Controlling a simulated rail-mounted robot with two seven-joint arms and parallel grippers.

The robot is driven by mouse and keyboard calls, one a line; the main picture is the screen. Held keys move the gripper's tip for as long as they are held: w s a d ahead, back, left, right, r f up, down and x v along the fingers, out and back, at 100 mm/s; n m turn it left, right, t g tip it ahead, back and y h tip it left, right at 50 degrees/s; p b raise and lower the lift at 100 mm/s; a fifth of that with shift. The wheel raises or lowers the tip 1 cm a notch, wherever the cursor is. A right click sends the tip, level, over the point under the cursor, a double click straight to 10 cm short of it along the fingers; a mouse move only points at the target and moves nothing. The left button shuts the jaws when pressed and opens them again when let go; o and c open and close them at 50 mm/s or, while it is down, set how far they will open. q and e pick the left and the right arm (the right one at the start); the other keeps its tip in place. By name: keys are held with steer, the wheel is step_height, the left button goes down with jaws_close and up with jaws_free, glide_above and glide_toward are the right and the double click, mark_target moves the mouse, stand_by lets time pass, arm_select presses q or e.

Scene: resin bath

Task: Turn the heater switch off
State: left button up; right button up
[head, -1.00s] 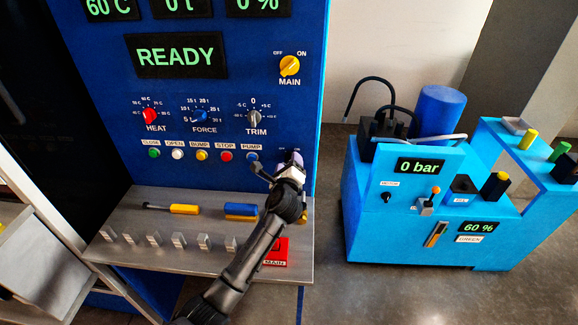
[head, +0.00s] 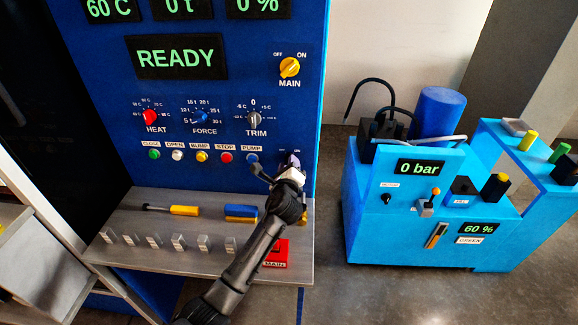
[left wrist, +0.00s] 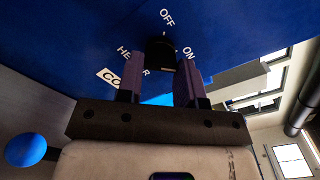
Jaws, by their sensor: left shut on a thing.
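The heater switch (left wrist: 160,53) is a black knob on the blue panel, with OFF, ON and HEATER lettering around it in the left wrist view. A small light mark shows on its edge on the side toward OFF. My left gripper (left wrist: 160,88) has its two purple fingers shut on the knob, one on each side. In the head view my left gripper (head: 289,163) is at the lower right of the blue panel and hides the switch. My right gripper is not in view.
The main knob (head: 289,67) is above the gripper and the blue pump button (head: 252,157) is close on its left. The grey shelf (head: 130,215) below carries a yellow-handled tool (head: 183,210) and a blue block (head: 241,211). A blue pump unit (head: 375,235) stands at right.

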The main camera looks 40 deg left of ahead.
arm_select(q)
steer(key=shift+r+n, duration=0.2)
steer(key=shift+n, duration=8.7)
steer(key=o, duration=0.9)
steer(key=shift+o, duration=0.2)
